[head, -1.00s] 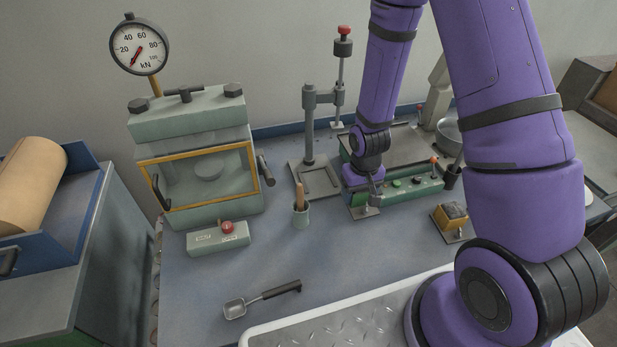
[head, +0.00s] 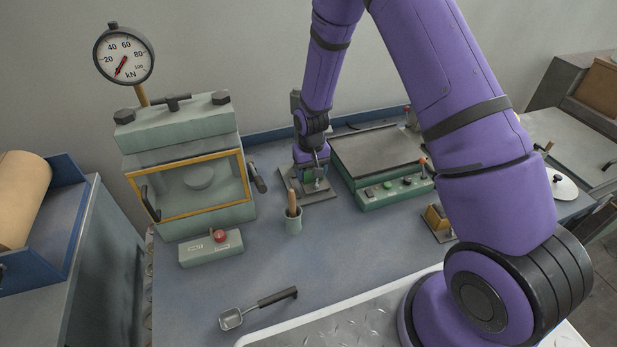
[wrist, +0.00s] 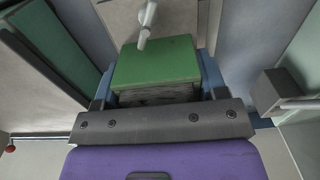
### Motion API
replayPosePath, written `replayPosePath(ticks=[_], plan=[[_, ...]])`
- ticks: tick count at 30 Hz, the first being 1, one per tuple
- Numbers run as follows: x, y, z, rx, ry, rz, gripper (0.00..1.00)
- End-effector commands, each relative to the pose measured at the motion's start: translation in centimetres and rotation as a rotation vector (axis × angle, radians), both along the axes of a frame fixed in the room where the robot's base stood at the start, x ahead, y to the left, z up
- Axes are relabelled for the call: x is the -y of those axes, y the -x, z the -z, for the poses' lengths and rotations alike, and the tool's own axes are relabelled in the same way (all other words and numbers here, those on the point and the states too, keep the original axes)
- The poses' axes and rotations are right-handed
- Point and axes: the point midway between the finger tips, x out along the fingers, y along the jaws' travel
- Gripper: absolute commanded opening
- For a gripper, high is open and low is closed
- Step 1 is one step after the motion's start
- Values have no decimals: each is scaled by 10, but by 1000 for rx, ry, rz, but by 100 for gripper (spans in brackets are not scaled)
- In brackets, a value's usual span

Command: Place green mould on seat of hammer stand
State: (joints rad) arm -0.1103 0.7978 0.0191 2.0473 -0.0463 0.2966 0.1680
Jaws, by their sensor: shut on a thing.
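My gripper (head: 310,176) is shut on the green mould (head: 305,184), above or at the base plate of the hammer stand (head: 322,195). In the wrist view the green mould (wrist: 155,62) sits between the two fingers, its flat green top showing, with a pale rod (wrist: 148,22) crossing its far edge. The stand's grey plate (wrist: 120,18) shows just beyond it. My arm hides most of the stand's post and hammer in the head view. I cannot tell whether the mould touches the seat.
A green-grey hotplate-like unit (head: 395,190) stands right of the stand. A cup with a wooden handle (head: 293,224) is close in front. The press (head: 190,170) with its gauge is at left.

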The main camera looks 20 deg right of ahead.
Motion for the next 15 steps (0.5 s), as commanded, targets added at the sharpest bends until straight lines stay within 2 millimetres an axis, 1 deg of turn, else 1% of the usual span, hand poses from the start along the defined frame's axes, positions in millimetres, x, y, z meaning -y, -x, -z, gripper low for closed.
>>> replayPosePath(ticks=[7, 12, 15], plan=[[-5, -12, 3, 0, 0, 0, 15], [-4, -10, 27, -2, 0, 0, 15], [-4, -10, 35, -1, 0, 0, 15]])
